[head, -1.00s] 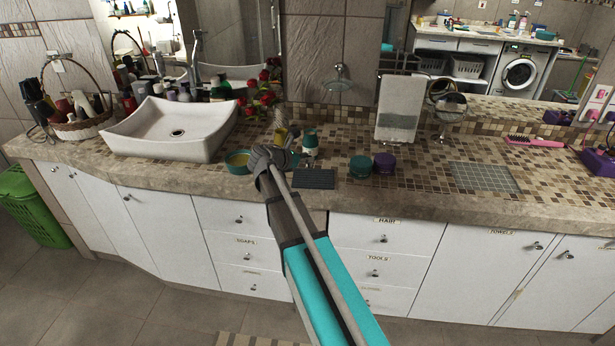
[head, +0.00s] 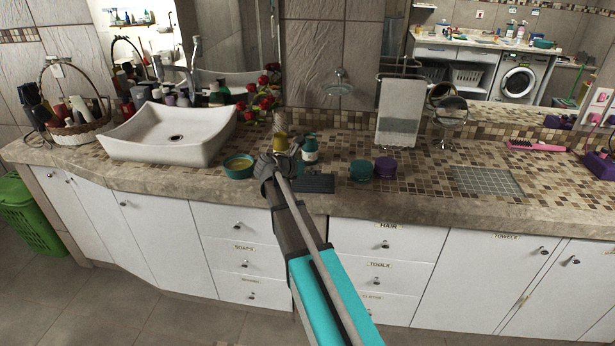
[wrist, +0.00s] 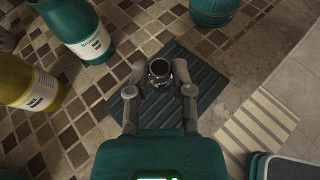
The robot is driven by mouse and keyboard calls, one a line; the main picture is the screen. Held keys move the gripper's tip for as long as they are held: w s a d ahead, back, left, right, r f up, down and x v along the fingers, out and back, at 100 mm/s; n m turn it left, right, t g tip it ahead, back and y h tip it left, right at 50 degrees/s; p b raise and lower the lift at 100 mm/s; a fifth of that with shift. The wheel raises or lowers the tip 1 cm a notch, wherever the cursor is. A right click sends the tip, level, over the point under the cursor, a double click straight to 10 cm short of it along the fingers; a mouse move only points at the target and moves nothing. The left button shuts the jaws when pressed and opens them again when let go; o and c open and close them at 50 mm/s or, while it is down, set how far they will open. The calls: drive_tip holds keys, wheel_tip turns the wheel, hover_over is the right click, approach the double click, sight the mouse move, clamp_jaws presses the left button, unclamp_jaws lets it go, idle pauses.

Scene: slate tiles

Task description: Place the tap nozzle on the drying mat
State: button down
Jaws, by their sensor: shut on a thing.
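The tap nozzle (wrist: 159,72) is a small dark metallic cylinder with an open round top, seen in the wrist view. My gripper (wrist: 161,88) is shut on it, one finger on each side. The drying mat (wrist: 205,82) is dark and ribbed and lies under the nozzle and fingers in that view; I cannot tell whether the nozzle touches it. In the head view the mat (head: 316,184) lies near the counter's front edge, just right of my gripper (head: 277,166). My gripper hides the nozzle there.
A teal bottle (wrist: 86,32) and a yellow bottle (wrist: 28,89) stand behind and left of the mat. A teal bowl (head: 239,166) is left of my gripper. A teal jar (head: 361,170) and a purple jar (head: 385,167) stand to the right.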

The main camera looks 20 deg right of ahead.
sight(311, 173)
drive_tip(key=shift+f+b, duration=1.2)
drive_tip(key=shift+f, duration=0.3)
drive_tip(key=shift+f, duration=0.1)
drive_tip(key=c, duration=0.5)
unclamp_jaws()
drive_tip(key=shift+a+r, duration=0.25)
drive_tip(key=p+v, duration=0.4)
drive_tip(key=v, duration=0.7)
drive_tip(key=shift+s+a+p, duration=0.15)
drive_tip(key=shift+a+p, duration=0.1)
drive_tip(key=shift+p, duration=0.05)
drive_tip(key=shift+r, duration=0.1)
